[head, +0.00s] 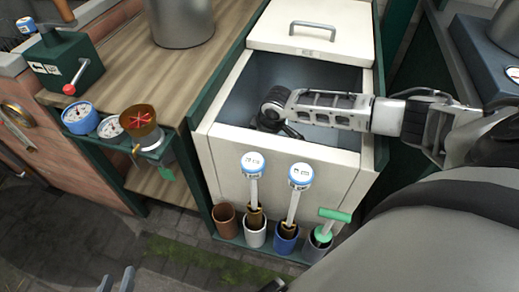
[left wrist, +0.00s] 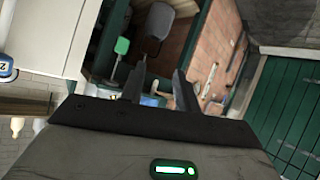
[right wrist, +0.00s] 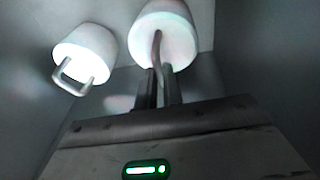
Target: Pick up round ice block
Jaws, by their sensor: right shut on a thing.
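The white chest (head: 285,143) stands open in the head view, and my right arm reaches down into it. In the right wrist view, a white round ice block (right wrist: 168,22) is at the top centre. My right gripper (right wrist: 160,75) is shut on its dark upright handle. A second white block (right wrist: 85,45) with a metal loop handle is to its left, apart from the gripper. The right fingertips are hidden inside the chest in the head view. My left gripper (head: 116,279) is open and empty at the bottom left, also seen in the left wrist view (left wrist: 155,82).
The chest's lid (head: 310,30) is slid back. Blue-topped and green-handled tools stand in cups along the front. A wooden counter (head: 150,60) with a metal pot (head: 182,20) is at the left. The grey chest walls are close around the right gripper.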

